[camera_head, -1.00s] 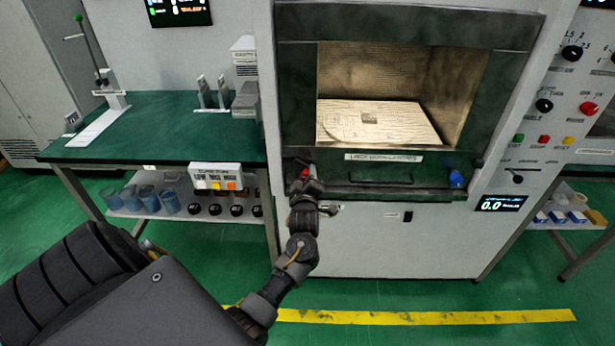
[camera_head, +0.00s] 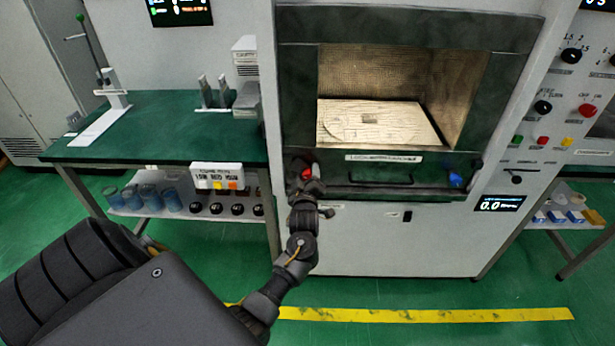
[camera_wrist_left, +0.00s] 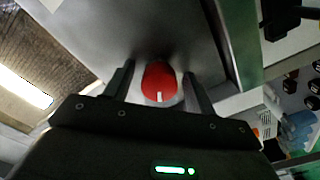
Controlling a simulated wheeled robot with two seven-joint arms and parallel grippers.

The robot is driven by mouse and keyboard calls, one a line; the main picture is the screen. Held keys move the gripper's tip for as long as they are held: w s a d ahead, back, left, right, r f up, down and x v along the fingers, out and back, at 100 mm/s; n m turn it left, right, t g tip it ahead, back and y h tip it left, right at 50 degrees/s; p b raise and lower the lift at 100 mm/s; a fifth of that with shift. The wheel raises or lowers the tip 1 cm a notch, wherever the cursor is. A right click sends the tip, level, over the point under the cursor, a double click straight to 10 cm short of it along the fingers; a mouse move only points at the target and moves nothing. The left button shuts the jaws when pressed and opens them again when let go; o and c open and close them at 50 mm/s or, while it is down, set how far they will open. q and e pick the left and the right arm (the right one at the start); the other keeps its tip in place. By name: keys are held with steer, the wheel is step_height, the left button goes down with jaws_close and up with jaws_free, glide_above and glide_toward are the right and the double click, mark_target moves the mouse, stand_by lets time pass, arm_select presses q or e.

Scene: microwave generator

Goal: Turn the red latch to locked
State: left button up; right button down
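The red latch (camera_head: 306,173) is a small red knob at the lower left of the microwave generator's (camera_head: 400,190) front frame. In the left wrist view the red latch (camera_wrist_left: 159,82) shows as a rounded red knob with a short white mark at its near edge. My left gripper (camera_head: 304,180) is at the latch in the head view. In the wrist view the fingers of my left gripper (camera_wrist_left: 160,85) stand on both sides of the knob, with a narrow gap on each side, so it looks open around it. My right gripper is not in view.
A blue latch (camera_head: 455,179) sits at the lower right of the same frame. The chamber above is open and holds a flat pale plate (camera_head: 378,122).

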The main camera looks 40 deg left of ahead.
arm_select(q)
steer(key=shift+d, duration=0.15)
steer(key=b+v, duration=0.1)
steer(key=v, duration=0.9)
steer(key=shift+s+d, duration=0.2)
steer(key=shift+s, duration=0.05)
